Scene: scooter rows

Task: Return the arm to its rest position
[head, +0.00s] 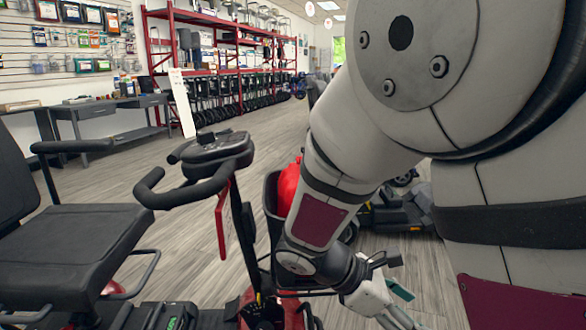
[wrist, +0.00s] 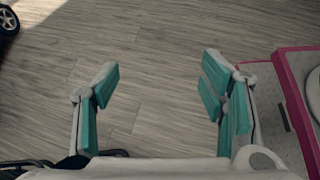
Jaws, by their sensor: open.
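My arm reaches down from the upper right in the head view and hides much of the right side. My gripper (head: 392,292) hangs low beside the red scooter's front, close to the black basket. In the wrist view my gripper (wrist: 160,100) is open, its teal-padded fingers wide apart with only wood-look floor between them. Nothing is held. Whether the gripper touches the scooter cannot be told.
A scooter with black handlebars (head: 195,170) and a black seat (head: 75,250) stands at the left and centre. A red item (head: 288,188) sits in its basket (head: 271,195). Grey desks (head: 110,105) and red shelving (head: 225,55) stand behind. Open floor (head: 110,180) lies between.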

